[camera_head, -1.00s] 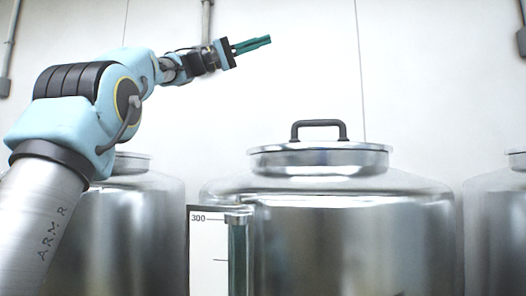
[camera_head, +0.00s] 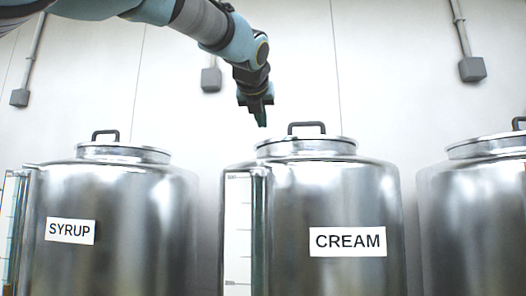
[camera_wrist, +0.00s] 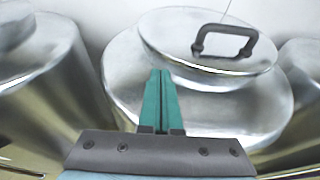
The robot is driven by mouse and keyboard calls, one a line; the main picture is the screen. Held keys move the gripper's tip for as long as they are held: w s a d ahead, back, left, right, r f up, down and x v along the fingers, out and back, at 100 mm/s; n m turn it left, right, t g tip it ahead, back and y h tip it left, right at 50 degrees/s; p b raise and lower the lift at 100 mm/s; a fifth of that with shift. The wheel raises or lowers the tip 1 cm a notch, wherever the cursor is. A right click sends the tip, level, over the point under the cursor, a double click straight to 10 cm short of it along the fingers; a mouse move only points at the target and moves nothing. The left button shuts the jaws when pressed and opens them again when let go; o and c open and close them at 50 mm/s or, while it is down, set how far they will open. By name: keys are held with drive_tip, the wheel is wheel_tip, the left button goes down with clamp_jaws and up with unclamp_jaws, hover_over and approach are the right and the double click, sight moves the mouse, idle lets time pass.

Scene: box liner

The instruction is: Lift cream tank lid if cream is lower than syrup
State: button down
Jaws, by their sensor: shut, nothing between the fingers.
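The cream tank (camera_head: 345,200) stands at the middle right with a CREAM label. Its round steel lid (camera_head: 300,150) is on top, with a dark handle (camera_head: 306,125); in the wrist view the lid (camera_wrist: 165,30) and handle (camera_wrist: 222,42) lie beyond the fingers.
A third tank (camera_head: 480,220) with a lid and handle stands at the right edge. Conduits and grey boxes (camera_head: 472,69) are on the white wall behind. The space above the lids is otherwise open.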

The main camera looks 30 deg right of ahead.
sight(267, 143)
drive_tip(key=shift+s+f+y, duration=0.3)
drive_tip(key=shift+s+f, duration=0.05)
drive_tip(key=shift+f, duration=0.4)
drive_tip(key=shift+w+d+p, duration=0.3)
drive_tip(key=shift+w+p, duration=0.2)
drive_tip(key=shift+p, duration=0.35)
drive_tip(key=shift+p+x, duration=0.7)
drive_tip(key=shift+x, duration=0.05)
drive_tip(key=shift+f+p+x, duration=0.2)
drive_tip(key=shift+p+x, duration=0.9)
drive_tip(key=shift+x, duration=2.5)
drive_tip(key=shift+s+d+r, duration=0.1)
drive_tip(key=shift+s+r, duration=0.05)
drive_tip(key=shift+s, duration=0.05)
